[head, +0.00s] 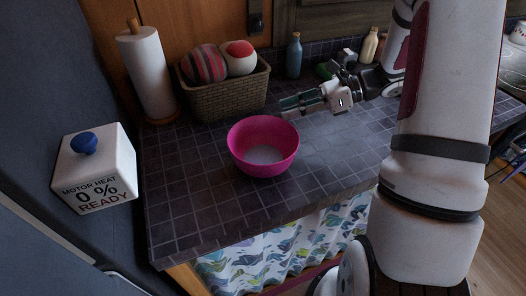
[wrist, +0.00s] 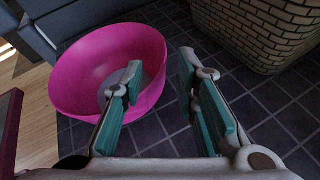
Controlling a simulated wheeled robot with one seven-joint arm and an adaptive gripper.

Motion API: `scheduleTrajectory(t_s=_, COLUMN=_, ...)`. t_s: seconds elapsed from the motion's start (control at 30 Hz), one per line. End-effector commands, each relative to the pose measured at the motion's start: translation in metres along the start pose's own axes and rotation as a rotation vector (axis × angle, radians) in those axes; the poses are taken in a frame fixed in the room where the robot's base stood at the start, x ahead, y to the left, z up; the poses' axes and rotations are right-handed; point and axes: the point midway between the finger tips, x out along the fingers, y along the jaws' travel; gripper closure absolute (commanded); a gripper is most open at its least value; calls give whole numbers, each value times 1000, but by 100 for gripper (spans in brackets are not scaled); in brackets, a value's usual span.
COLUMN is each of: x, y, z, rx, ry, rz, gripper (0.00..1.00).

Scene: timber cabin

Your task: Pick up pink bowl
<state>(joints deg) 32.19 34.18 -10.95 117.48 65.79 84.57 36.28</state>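The pink bowl (head: 264,146) stands upright and looks empty on the dark tiled counter (head: 190,190) in the head view. In the wrist view the bowl (wrist: 82,62) fills the upper left, its near rim close to the fingertips. My gripper (head: 284,108) is just behind and to the right of the bowl's rim in the head view. In the wrist view my gripper (wrist: 158,70) is open, with a clear gap between its two fingers. The left finger overlaps the bowl's near side in the picture. I cannot tell whether it touches the bowl. Nothing is held.
A wicker basket (head: 228,100) with two balls stands behind the bowl. A paper towel roll (head: 149,72) is at the back left. A blue bottle (head: 294,56) and a cream bottle (head: 369,46) stand at the back. Counter left and right of the bowl is clear.

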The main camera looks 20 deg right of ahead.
Motion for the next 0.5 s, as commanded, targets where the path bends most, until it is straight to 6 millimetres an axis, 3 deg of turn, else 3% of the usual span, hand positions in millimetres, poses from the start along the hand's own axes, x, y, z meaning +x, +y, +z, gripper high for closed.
scheduleTrajectory(t_s=0.1, x=18, y=1, z=0, rx=-1, ry=0, rz=2, gripper=72)
scheduleTrajectory(t_s=0.37, x=36, y=1, z=1, rx=-2, ry=1, rz=2, gripper=72)
scheduleTrajectory(t_s=0.5, x=56, y=1, z=3, rx=0, ry=1, rz=5, gripper=72)
